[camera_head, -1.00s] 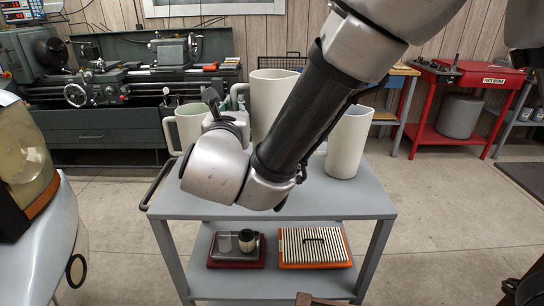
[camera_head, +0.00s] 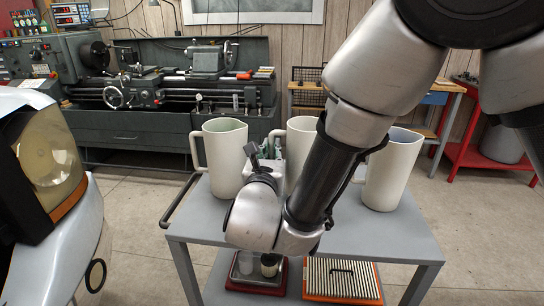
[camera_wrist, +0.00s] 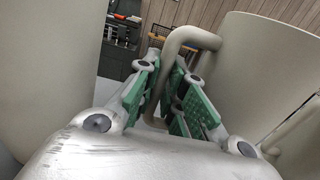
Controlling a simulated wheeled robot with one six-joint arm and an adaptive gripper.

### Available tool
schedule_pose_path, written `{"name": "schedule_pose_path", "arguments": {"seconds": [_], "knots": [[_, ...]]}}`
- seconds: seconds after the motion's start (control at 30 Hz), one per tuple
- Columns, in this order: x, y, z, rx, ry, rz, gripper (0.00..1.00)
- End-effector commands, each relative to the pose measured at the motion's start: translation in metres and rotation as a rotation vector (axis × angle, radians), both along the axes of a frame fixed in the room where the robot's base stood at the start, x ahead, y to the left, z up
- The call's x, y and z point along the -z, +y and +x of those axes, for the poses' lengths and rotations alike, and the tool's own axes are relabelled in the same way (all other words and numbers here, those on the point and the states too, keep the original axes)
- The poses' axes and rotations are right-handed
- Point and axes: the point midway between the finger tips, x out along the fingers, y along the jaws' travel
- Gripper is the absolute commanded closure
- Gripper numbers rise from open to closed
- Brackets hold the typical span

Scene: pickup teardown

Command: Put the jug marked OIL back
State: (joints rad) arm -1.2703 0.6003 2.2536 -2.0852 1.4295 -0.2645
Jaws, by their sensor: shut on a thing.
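Three tall cream jugs stand in a row at the cart's top: a left jug (camera_head: 224,158), a middle jug (camera_head: 301,142) and a right jug (camera_head: 391,170). No OIL marking shows on the sides I see. My gripper (camera_head: 275,160) is between the left and middle jugs. In the wrist view my gripper (camera_wrist: 168,88) has its green-padded fingers closed around the handle (camera_wrist: 182,38) of the middle jug (camera_wrist: 250,75), on the right there. The left jug (camera_wrist: 45,70) fills the left side. My arm hides the middle jug's base, so I cannot tell whether it rests on the cart.
The grey cart (camera_head: 390,235) has a push handle at left and a lower shelf with a pleated filter (camera_head: 342,280) and a dark red tray (camera_head: 255,283). A lathe (camera_head: 165,85) stands behind. A vehicle front with a headlamp (camera_head: 50,160) is close at left.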

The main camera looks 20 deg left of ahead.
Motion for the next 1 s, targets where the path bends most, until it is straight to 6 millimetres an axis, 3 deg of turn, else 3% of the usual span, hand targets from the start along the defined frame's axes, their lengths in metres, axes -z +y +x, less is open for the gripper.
{"name": "schedule_pose_path", "arguments": {"seconds": [0.1,0.4,0.43,0.53,0.57,0.9,1.0], "knots": [[0.011,0.0,0.0,0.0,-0.001,0.0,1.0],[0.012,0.0,0.0,0.0,-0.001,0.0,1.0],[0.013,0.0,0.0,0.0,0.0,0.0,0.87],[0.013,0.0,0.0,0.0,0.0,0.001,0.69],[0.013,0.0,0.0,0.0,0.0,0.0,0.67],[0.009,0.0,0.0,-0.001,-0.001,0.002,0.67],[0.01,-0.002,-0.013,-0.004,0.0,0.001,0.67]]}}
